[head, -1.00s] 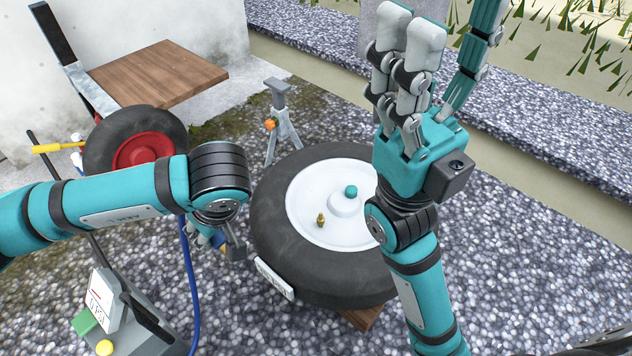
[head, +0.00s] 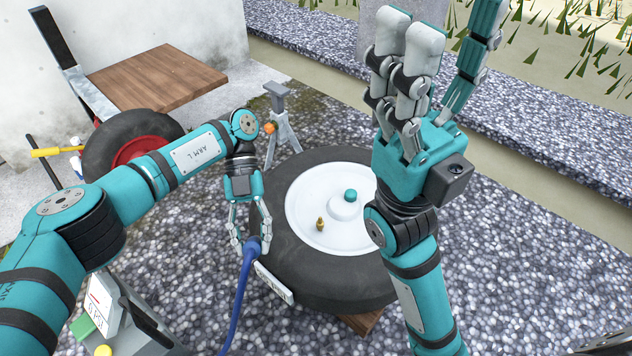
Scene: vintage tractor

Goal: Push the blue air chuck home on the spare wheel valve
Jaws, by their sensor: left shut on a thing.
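The spare wheel (head: 308,278) lies flat, with a black tyre and a white disc. A small brass valve (head: 320,224) stands up from the disc, left of the hub and its teal cap (head: 350,195). My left gripper (head: 252,238) points down at the tyre's left edge, shut on the blue air chuck (head: 254,246). The fingers partly hide the chuck, and its blue hose (head: 238,300) hangs down toward the bottom of the view. The chuck is apart from the valve. My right gripper (head: 432,70) is raised with its fingers pointing up, open and empty.
A grey stand (head: 281,125) with an orange knob is behind the wheel. A wooden board (head: 155,78) and a red-rimmed wheel (head: 125,150) are at the back left. A gauge unit (head: 110,310) stands at the lower left. A white plate (head: 274,284) is at the tyre's front left.

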